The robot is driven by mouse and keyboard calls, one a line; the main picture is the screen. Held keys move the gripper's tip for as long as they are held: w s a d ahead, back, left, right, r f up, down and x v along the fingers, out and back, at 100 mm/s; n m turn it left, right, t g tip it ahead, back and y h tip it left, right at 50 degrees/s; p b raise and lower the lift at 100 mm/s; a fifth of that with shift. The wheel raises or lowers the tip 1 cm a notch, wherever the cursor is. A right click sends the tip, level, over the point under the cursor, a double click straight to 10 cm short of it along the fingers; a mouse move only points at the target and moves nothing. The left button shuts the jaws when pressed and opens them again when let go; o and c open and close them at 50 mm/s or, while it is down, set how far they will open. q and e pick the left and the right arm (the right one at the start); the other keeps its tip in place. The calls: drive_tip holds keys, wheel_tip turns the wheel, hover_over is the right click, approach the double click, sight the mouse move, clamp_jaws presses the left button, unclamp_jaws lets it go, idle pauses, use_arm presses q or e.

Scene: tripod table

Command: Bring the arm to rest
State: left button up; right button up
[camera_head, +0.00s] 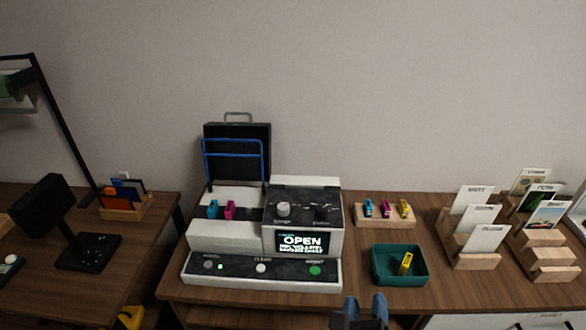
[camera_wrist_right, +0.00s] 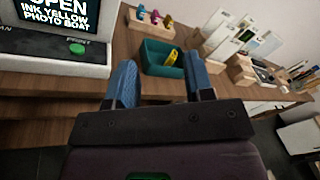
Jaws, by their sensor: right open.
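My right gripper (camera_head: 365,306) shows at the bottom edge of the head view, in front of the table's front edge. In the right wrist view its two blue fingers (camera_wrist_right: 159,72) stand apart with nothing between them. The gripper is apart from the teal tray (camera_head: 376,277), which lies beyond the fingers and holds a yellow piece (camera_head: 405,263). My left gripper is not in view.
A white machine (camera_head: 225,238) with an open black lid (camera_head: 238,150) stands on the wooden table (camera_head: 370,297). Its screen (camera_head: 301,242) reads OPEN. A wooden rack (camera_head: 385,221) holds coloured pieces. Card holders (camera_head: 471,260) stand at right. A black lamp (camera_head: 52,115) is at left.

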wheel_tip(320, 180, down, 8)
drive_tip(key=s+d+n+g+y, duration=0.15)
drive_tip(key=n+y, duration=0.75)
drive_tip(key=n, duration=1.9)
drive_tip(key=s+d+f+n+g+h, duration=0.4)
drive_tip(key=d+f, duration=0.3)
drive_tip(key=d, duration=0.6)
drive_tip(key=shift+s+f+n, duration=0.15)
drive_tip(key=shift+s+n, duration=0.35)
drive_tip(key=shift+s, duration=0.15)
